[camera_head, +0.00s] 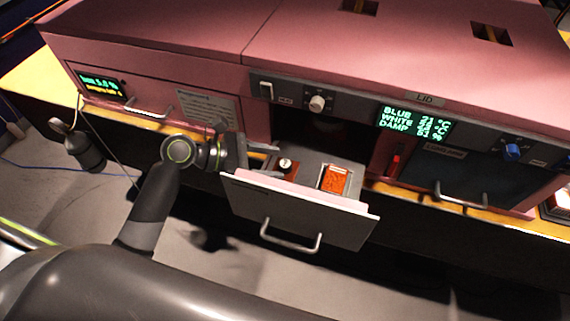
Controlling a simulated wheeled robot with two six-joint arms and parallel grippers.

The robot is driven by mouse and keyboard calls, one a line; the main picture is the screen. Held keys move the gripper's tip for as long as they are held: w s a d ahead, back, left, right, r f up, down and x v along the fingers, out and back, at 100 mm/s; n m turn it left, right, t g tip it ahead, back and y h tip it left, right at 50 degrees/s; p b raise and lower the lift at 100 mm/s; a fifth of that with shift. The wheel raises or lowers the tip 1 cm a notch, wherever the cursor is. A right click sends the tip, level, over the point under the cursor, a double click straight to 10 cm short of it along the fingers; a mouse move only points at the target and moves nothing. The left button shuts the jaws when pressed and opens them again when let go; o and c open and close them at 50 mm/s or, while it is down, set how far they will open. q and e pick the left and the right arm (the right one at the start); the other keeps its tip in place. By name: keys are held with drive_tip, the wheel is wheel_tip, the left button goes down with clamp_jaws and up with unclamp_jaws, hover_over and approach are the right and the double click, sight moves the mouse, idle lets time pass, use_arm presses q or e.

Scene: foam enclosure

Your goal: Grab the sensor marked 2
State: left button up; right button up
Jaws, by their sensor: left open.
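An open grey drawer (300,212) with a pink inner front edge sticks out of the pink enclosure. Inside it, a small reddish-brown block with a round white top (286,163) lies to the left. An orange-faced piece with a pale frame (336,180) lies to its right. I cannot read a number 2 on either one. My left gripper (268,161) is open at the drawer's left side, its fingers pointing right toward the brown block, close to it. I cannot tell whether they touch. My right gripper is out of view.
The pink enclosure (190,45) stands behind, with a knob (317,103) and a green-lettered display (416,122) above the drawer. A closed dark door with a handle (461,199) is at the right. A dark cylinder (86,152) hangs at the left. Floor shows below the drawer.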

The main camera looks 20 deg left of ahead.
sight(285, 164)
use_arm(q)
drive_tip(key=shift+x, duration=1.2)
drive_tip(key=c, duration=1)
